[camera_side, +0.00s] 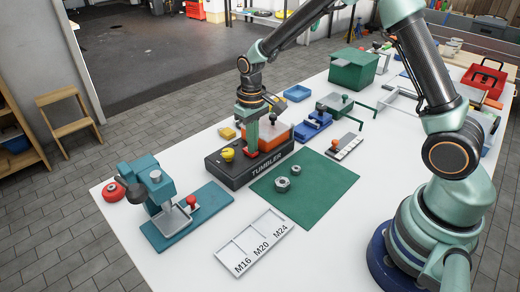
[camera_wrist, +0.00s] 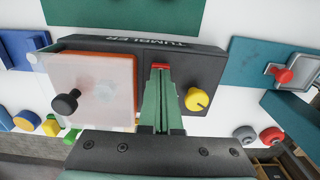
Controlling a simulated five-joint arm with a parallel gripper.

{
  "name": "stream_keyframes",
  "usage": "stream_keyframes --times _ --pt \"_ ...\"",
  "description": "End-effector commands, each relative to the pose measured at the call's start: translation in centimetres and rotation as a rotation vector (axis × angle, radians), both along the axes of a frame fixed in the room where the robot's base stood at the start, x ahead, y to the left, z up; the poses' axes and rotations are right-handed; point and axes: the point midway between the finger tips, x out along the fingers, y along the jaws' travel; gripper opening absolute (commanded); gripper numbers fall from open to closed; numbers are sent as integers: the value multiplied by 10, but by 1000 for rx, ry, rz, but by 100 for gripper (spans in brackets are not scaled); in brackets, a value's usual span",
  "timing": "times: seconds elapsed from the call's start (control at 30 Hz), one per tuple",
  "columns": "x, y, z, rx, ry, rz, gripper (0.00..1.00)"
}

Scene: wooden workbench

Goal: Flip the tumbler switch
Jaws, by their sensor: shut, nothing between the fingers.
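The dark box lettered TUMBLER (camera_side: 222,171) stands on the white bench; it fills the middle of the wrist view (camera_wrist: 208,62). On it are a yellow knob (camera_side: 227,154) and an orange block (camera_side: 278,139) with a pale see-through cover (camera_wrist: 92,84) and a black knob (camera_wrist: 66,102). My gripper (camera_wrist: 160,72) is shut and points down at the box, between the yellow knob and the orange block. A small red piece (camera_wrist: 160,66) shows at the fingertips. I cannot tell whether it is the switch lever or whether the fingers touch it.
A teal press-like fixture (camera_side: 163,205) stands left of the box. A green mat (camera_side: 318,185) with two nuts lies to the right, and a tray marked M16, M20, M24 (camera_side: 255,243) in front. A blue vise-like tool (camera_side: 312,125) is behind the mat.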

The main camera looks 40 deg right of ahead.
Motion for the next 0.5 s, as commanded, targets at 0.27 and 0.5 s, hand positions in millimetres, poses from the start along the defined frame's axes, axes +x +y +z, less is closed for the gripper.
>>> stream_keyframes --times 0.27,0.5 --pt "1 0 21 0 -3 0 0" --pt "1 0 38 0 -2 0 0"
